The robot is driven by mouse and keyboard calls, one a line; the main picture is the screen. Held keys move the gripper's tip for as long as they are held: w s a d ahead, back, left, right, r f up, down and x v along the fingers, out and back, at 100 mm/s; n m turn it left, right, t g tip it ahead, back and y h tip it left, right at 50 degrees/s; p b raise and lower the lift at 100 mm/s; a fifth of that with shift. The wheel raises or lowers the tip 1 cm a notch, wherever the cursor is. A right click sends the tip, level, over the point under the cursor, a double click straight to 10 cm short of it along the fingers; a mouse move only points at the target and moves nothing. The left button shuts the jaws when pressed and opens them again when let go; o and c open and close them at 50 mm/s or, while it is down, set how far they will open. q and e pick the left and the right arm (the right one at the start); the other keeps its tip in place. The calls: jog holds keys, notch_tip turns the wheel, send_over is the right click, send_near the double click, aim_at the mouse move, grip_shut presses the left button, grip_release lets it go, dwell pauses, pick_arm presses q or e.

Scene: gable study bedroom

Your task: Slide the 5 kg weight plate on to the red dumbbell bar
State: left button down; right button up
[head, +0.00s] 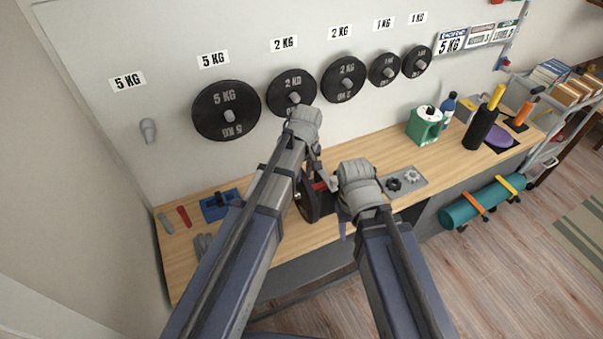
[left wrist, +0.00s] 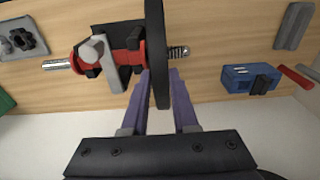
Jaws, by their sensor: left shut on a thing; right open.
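The 5 kg plate (left wrist: 158,45) is dark and stands upright, edge-on in the left wrist view. My left gripper (left wrist: 160,85) is shut on its near rim. The plate also shows in the head view (head: 308,203), partly behind my left arm. The red dumbbell bar (left wrist: 75,62) lies level in a dark holder. Its threaded end (left wrist: 180,52) shows on the plate's other side, in line, so the plate appears to be around the bar; the crossing itself is hidden. My right gripper (head: 343,212) is open beside the bar, its fingers mostly hidden.
Another 5 kg plate (head: 226,110) and smaller plates hang on the wall board; the leftmost peg (head: 148,130) is empty. A blue block (left wrist: 250,77) and a grey tray with star nuts (head: 408,182) lie on the wooden bench (head: 400,150).

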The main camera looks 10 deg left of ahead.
pick_arm(q)
jog(key=shift+w+d, duration=0.35)
jog(key=shift+d, duration=0.15)
jog(key=c, duration=0.6)
grip_release()
jog(key=shift+r, duration=0.15)
notch_tip(320, 180, up, 8)
jog(key=p, duration=0.7)
jog(key=shift+s+d+f+p, duration=0.2)
jog(key=shift+s+p, duration=0.1)
jog(key=shift+p, duration=0.1)
